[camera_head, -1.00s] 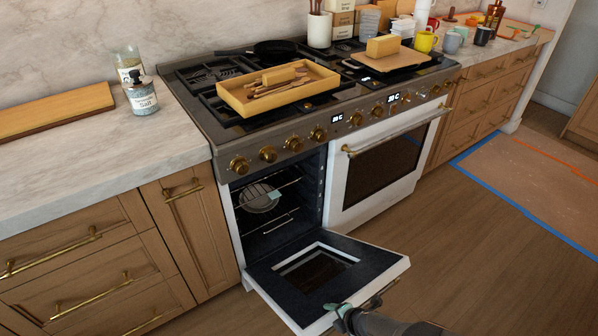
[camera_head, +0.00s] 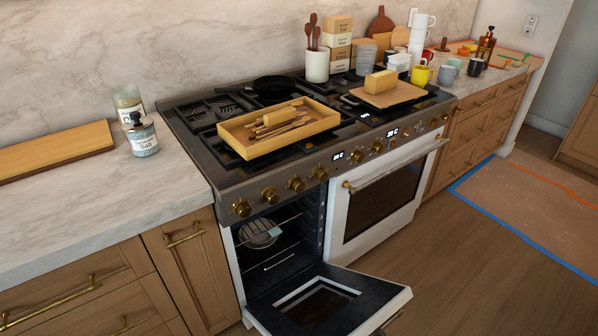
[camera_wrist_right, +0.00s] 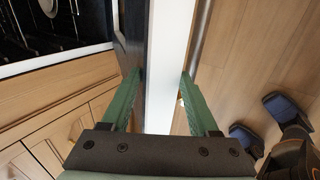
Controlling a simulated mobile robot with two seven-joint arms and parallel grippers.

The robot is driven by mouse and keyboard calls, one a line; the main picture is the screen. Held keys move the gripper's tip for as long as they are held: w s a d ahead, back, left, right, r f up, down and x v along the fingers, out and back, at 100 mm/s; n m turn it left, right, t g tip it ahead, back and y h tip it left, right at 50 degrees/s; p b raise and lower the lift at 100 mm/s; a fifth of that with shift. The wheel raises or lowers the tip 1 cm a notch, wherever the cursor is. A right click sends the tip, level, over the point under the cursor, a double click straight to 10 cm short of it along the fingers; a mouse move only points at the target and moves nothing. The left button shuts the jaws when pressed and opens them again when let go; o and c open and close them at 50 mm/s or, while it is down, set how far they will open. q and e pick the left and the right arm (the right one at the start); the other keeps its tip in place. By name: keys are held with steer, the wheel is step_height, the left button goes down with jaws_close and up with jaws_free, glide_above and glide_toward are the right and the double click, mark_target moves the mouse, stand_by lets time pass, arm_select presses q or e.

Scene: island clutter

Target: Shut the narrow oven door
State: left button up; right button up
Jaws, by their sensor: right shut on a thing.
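The narrow oven door (camera_head: 374,288) is the left one of the range. It hangs open, tipped far down and outward, with its dark inner side and window facing up. The narrow oven cavity (camera_head: 285,235) shows open behind it, with racks inside. In the right wrist view, my right gripper (camera_wrist_right: 161,73) has its green fingers on either side of the door's white edge (camera_wrist_right: 168,45) and is shut on the door. In the head view that gripper is below the picture. My left gripper is in neither view.
The wide oven door (camera_head: 385,195) beside it is shut, with a brass handle. A wooden tray (camera_head: 240,131) and a board (camera_head: 413,93) with a yellow block rest on the cooktop. Wooden cabinets (camera_head: 190,268) flank the range.

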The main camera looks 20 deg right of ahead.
steer(key=shift+w+a+r, duration=0.25)
steer(key=shift+w+a, duration=0.05)
steer(key=shift+a, duration=0.05)
steer(key=shift+w+a+r+p, duration=0.15)
steer(key=shift+w+r+p, duration=0.2)
steer(key=shift+w+r, duration=0.15)
steer(key=shift+w+a+r+p, duration=0.15)
steer(key=shift+w+r+p, duration=0.2)
steer(key=shift+r, duration=0.25)
steer(key=shift+w+a+r+g+p, duration=0.15)
steer(key=shift+w+a+r+p, duration=0.1)
steer(key=shift+w+r, duration=0.2)
steer(key=shift+w+a+r+g+p, duration=0.2)
steer(key=shift+w+r, duration=0.15)
steer(key=shift+r, duration=0.15)
steer(key=shift+g+h, duration=0.3)
steer(key=shift+g, duration=0.35)
steer(key=shift+w+a+r, duration=0.25)
steer(key=shift+w+r, duration=0.45)
steer(key=shift+w+a+r, duration=0.25)
steer(key=shift+w+r, duration=0.4)
steer(key=shift+w+a+r, duration=0.25)
steer(key=shift+w+r, duration=0.45)
